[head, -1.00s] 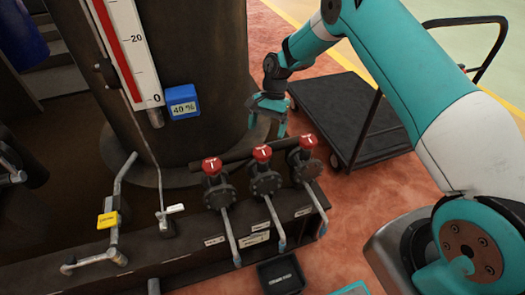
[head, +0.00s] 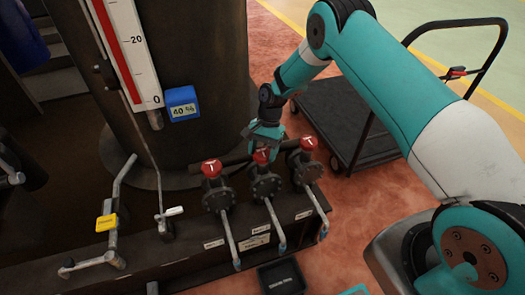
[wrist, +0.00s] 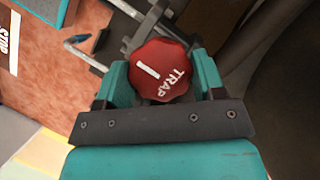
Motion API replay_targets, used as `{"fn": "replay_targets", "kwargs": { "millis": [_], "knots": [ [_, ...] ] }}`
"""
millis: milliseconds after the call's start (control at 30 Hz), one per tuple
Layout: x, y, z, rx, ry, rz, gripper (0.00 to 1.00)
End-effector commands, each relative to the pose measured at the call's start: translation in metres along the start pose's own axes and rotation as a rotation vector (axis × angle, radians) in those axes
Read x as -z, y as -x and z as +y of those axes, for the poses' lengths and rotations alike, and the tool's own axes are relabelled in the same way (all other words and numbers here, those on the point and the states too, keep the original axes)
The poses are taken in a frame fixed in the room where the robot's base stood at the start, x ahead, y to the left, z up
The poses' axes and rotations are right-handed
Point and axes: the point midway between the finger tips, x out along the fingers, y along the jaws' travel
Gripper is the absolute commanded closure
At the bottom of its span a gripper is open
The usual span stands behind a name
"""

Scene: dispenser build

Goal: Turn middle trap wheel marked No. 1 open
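The middle trap wheel (head: 261,156) is a red knob on a dark valve, at the centre of the head view. In the wrist view the red wheel (wrist: 161,70) shows a white line and the word TRAP. My gripper (head: 262,146) is directly over this wheel, its fingers pointing down. In the wrist view my gripper (wrist: 161,82) is open, with one teal finger on each side of the wheel. Whether the fingers touch the wheel's rim is not clear.
Similar red wheels stand close on the left (head: 211,169) and right (head: 308,144). A blue 40 % display (head: 183,104) is on the dark tank. A black cart (head: 345,112) stands behind on the right. A small black bin (head: 281,278) sits in front.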

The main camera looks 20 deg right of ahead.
Motion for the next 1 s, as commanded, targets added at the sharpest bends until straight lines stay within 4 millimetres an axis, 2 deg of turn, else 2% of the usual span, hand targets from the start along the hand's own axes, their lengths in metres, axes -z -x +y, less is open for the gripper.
{"fn": "replay_targets", "kwargs": {
  "millis": [467,1000],
  "knots": [
    [0.0005,0.0003,-0.0006,-0.034,0.081,0.001,0.61],
    [-0.0003,0.0001,-0.0026,-0.213,0.513,0.001,0.61]
  ]
}}
